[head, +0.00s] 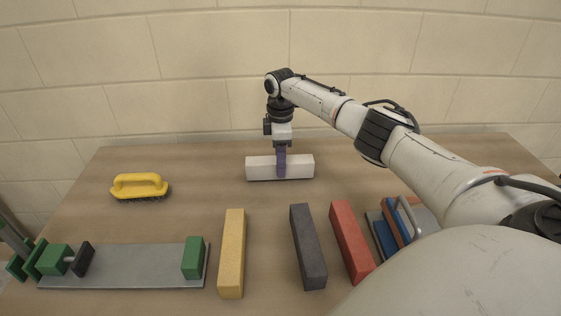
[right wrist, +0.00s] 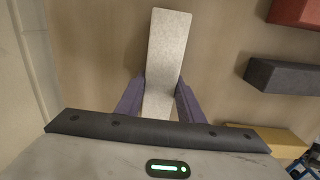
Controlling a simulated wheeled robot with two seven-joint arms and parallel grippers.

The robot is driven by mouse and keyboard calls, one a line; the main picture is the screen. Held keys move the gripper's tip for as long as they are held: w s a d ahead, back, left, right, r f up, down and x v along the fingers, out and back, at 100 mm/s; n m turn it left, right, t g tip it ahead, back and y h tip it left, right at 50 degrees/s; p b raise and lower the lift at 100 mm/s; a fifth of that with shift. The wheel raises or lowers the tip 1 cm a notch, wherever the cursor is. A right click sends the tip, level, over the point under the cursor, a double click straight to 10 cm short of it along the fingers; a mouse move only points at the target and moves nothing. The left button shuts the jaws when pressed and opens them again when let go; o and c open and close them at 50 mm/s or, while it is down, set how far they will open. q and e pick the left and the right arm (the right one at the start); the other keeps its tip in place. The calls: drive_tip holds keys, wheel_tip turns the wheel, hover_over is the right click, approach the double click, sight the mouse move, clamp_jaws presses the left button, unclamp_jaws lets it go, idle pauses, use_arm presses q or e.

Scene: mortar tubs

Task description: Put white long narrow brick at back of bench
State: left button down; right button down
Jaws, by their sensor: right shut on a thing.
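The white long narrow brick (head: 298,167) lies crosswise near the back of the wooden bench in the head view. My right gripper (head: 281,172) comes down on it from above, shut on its middle, with one purple finger in front of the brick. In the right wrist view the white brick (right wrist: 166,60) runs between the two purple fingers of the right gripper (right wrist: 158,98). Whether the brick touches the bench is hard to tell. My left gripper is not in view.
On the bench (head: 190,215) stand a yellow brush (head: 140,186), a yellow brick (head: 232,252), a dark grey brick (head: 307,246) and a red brick (head: 351,242). A grey plate with green blocks (head: 130,268) lies front left. A block wall (head: 200,60) rises behind the bench.

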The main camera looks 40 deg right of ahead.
drive_tip(key=shift+w+f, duration=0.1)
drive_tip(key=shift+f, duration=0.3)
drive_tip(key=c, duration=1.1)
unclamp_jaws()
drive_tip(key=shift+f, duration=0.1)
wheel_tip(320, 180, up, 11)
drive_tip(key=shift+f, duration=0.2)
